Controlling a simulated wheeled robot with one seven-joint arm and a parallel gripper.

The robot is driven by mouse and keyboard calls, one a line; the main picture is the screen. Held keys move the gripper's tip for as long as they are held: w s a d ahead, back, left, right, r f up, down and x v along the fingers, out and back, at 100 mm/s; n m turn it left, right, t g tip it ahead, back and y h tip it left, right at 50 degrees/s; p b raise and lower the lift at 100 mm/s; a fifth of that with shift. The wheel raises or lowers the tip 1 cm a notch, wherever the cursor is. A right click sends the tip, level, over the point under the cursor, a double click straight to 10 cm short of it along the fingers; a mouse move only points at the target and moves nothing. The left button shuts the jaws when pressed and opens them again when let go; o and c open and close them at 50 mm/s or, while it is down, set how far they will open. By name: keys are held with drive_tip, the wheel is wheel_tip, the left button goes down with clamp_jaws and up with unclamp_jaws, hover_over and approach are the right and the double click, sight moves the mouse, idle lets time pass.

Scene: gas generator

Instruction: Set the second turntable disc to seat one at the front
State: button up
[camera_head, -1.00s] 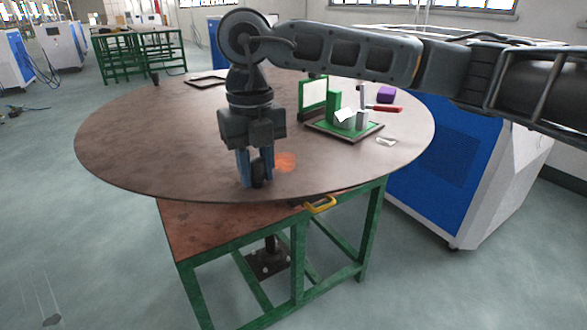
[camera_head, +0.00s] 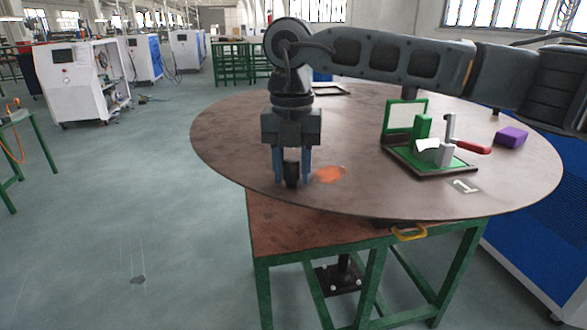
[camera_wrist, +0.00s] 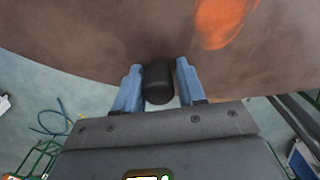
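The large round brown turntable disc (camera_head: 250,150) sits on a green-framed table, and its rim overhangs the front. A black upright knob (camera_head: 291,174) stands near the disc's rim, left of an orange patch (camera_head: 328,174). My gripper (camera_head: 291,178) points down with its blue fingers on both sides of the knob. A white plate marked 1 (camera_head: 465,186) lies on the disc at the front right. A yellow handle (camera_head: 410,232) is on the table below the front rim.
A green fixture (camera_head: 405,155) with a grey block and red handle stands on the disc's right, beside a purple block (camera_head: 511,137). A dark frame lies at the disc's back. A blue-white cabinet (camera_head: 530,240) stands close at right. The floor at left is open.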

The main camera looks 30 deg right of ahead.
drive_tip(key=shift+o, duration=1.4)
wheel_tip(320, 180, up, 8)
drive_tip(key=shift+f, duration=0.1)
drive_tip(key=shift+a, duration=0.15)
